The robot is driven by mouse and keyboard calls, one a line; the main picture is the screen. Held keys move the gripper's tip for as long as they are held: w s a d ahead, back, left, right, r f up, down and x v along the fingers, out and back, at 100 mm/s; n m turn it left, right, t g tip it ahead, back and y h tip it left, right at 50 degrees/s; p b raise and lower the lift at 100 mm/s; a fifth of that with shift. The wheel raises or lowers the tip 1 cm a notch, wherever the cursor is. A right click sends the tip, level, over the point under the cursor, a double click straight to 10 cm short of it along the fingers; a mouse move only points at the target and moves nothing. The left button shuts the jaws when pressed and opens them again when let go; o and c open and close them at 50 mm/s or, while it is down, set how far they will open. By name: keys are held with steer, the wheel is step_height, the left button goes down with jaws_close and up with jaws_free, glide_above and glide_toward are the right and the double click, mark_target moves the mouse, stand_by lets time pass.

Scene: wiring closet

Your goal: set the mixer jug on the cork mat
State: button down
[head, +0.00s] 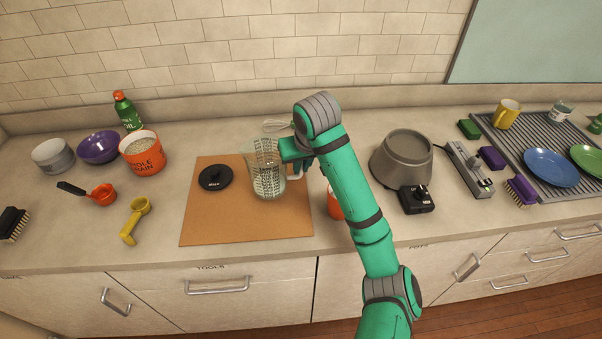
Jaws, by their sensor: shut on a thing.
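The mixer jug (267,176) is a clear, upright jug with dark markings and a pale handle on its right side. My gripper (297,167) is shut on the jug at its handle side; my own arm partly hides the grip. The brown cork mat (235,222) lies flat on the counter. The jug shows over the mat's right back part, and I cannot tell whether its base touches the mat. A round black lid (216,178) lies on the mat's left back part.
The grey mixer base (402,158) and a black dial box (415,199) stand right of my arm. An orange cup (335,205) is partly hidden behind my arm. Left are an orange grain tub (143,155) and a yellow scoop (135,220). The mat's front is clear.

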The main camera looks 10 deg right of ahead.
mark_target(302, 172)
steer(key=shift+w+f, duration=0.1)
steer(key=shift+f, duration=1.75)
steer(key=c, duration=1.8)
jaws_free()
steer(key=shift+r, duration=0.1)
steer(key=shift+r, duration=0.2)
steer(key=v, duration=1.2)
steer(key=shift+f, duration=0.1)
